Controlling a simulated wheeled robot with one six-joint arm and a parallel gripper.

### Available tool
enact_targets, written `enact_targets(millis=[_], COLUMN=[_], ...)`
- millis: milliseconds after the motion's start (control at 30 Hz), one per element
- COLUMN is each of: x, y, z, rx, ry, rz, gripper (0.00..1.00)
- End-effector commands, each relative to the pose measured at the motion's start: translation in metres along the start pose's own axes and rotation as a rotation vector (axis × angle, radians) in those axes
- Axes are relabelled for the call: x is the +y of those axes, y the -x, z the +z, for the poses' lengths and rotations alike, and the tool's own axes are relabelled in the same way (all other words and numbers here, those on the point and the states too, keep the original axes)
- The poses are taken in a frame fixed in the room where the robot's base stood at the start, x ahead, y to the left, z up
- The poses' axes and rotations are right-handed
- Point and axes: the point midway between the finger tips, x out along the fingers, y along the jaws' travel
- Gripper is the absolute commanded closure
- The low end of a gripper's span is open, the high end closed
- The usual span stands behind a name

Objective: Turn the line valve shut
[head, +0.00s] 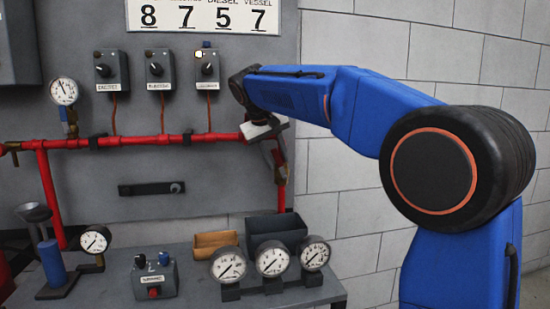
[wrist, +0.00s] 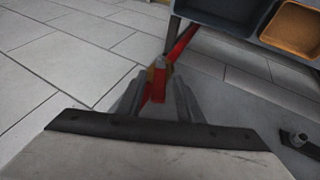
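The line valve shows in the wrist view as a brass body (wrist: 152,75) with a red handle (wrist: 158,92), on a red pipe (wrist: 182,42). My gripper (wrist: 160,95) is open, with one grey finger on each side of the red handle. I cannot tell whether either finger touches it. In the head view my gripper (head: 276,158) points down at the right end of the red line, beside the short red downpipe (head: 281,192). The valve is mostly hidden there behind my gripper.
A horizontal red pipe (head: 150,141) crosses the panel with a gauge (head: 64,92) at left. Below are a bench (head: 195,300) with several gauges, a dark bin (head: 277,229), an orange bin (head: 215,243) and a switch box (head: 154,278). Free floor lies right of the bench.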

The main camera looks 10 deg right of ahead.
Motion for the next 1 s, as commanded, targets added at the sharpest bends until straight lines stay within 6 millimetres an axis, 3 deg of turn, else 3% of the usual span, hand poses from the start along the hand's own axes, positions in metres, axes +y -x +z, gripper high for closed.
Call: enact_targets(millis=[200, 367, 1000], x=[0.0, 0.0, -0.001], y=[0.004, 0.023, 0.146], z=[0.0, -0.001, -0.001], rx=[0.002, 0.004, 0.004], ry=[0.0, -0.001, 0.0], rz=[0.0, 0.0, 0.0], gripper=[0.66, 0.66, 0.66])
